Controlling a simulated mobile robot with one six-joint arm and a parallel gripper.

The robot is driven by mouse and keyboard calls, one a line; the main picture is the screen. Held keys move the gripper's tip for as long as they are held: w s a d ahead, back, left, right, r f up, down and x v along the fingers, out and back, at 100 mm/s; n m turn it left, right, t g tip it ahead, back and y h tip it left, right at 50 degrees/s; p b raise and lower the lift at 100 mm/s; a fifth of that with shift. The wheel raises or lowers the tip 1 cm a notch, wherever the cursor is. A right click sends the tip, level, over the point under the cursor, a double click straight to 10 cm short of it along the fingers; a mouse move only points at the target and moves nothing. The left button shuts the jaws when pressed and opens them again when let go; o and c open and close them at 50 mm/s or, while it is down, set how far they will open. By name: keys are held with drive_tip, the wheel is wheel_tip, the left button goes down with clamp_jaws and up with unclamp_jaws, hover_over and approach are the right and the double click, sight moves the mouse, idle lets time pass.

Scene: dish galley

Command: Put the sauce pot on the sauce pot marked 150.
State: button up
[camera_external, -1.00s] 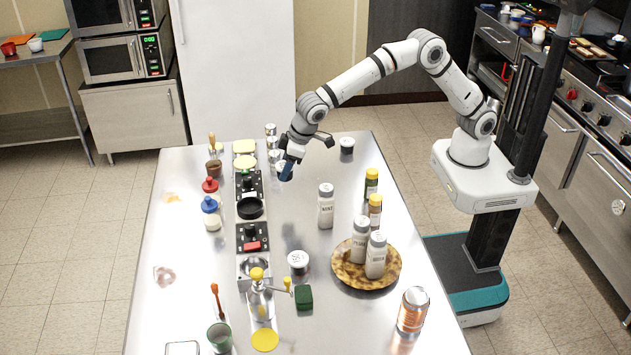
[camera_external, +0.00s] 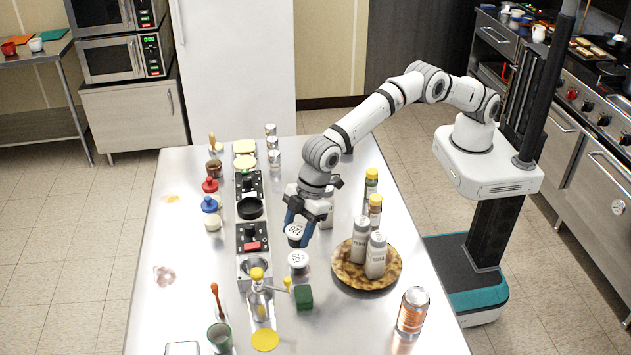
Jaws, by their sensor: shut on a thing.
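My gripper (camera_external: 299,226) is shut on a sauce pot (camera_external: 295,241), dark with a white lid whose mark looks like 120. It holds the pot roughly upright, with blue fingertips at its sides. Another white-lidded sauce pot (camera_external: 298,262) stands on the table just below it in the picture. Its lid mark is too small to read for sure. The held pot looks just above or behind this lid; I cannot tell whether they touch.
Right of the gripper, a brown plate (camera_external: 350,283) bears two white shakers. A white shaker (camera_external: 327,212) stands partly hidden behind the gripper. A green block (camera_external: 304,298) and a yellow-topped dispenser (camera_external: 259,290) are near the standing pot. An orange can (camera_external: 412,312) stands at front right.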

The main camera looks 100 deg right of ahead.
drive_tip(key=shift+f+p, duration=0.6)
drive_tip(key=shift+f, duration=2.25)
drive_tip(key=shift+f, duration=0.1)
drive_tip(key=shift+f, duration=0.15)
drive_tip(key=o, duration=1)
